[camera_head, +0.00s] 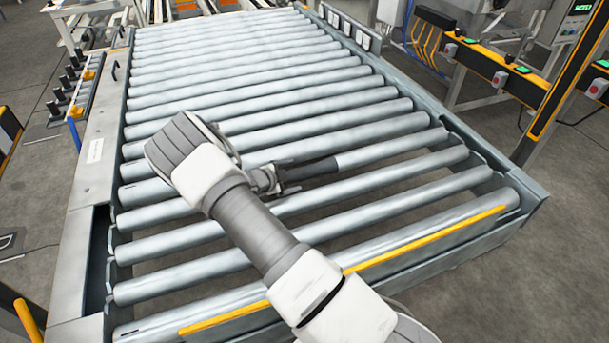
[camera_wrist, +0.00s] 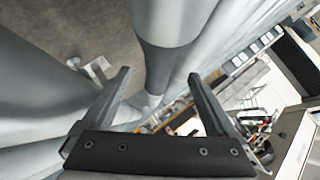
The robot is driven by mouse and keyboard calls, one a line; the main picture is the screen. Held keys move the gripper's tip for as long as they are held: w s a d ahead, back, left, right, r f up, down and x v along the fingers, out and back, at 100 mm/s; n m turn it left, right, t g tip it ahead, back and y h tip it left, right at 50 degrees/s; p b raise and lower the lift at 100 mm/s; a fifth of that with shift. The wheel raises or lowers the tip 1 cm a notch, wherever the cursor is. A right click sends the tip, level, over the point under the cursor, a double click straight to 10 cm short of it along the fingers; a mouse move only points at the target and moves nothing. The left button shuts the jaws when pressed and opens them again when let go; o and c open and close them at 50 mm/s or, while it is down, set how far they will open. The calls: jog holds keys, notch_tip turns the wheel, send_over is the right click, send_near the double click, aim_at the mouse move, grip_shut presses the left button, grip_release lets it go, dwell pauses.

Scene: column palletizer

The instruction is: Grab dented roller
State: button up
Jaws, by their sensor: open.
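A grey metal roller (camera_head: 390,151) lies in the conveyor's row of rollers and has a darker section at its middle, beside my gripper. This is probably the dented roller, but no clear dent shows. The dark section also shows in the wrist view, between my finger tips, on the same roller (camera_wrist: 172,18). My gripper (camera_head: 296,177) is open at this dark section. In the wrist view my gripper (camera_wrist: 160,75) has its two fingers spread wide, one to each side of the roller's line. Contact cannot be told. My arm hides the roller's left part in the head view.
The conveyor frame (camera_head: 88,190) holds several parallel rollers, with dark floor showing through the gaps. A yellow strip (camera_head: 425,240) runs along the near edge. An orange-and-black post (camera_head: 560,90) stands at the right. Open floor (camera_head: 560,230) lies at the lower right.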

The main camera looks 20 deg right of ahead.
aim_at(296, 175)
jog(key=b+x, duration=0.1)
jog(key=x, duration=0.3)
jog(key=shift+w+d+f, duration=0.1)
jog(key=shift+d+f, duration=0.1)
jog(key=shift+d, duration=0.05)
jog(key=shift+c, duration=0.3)
grip_shut()
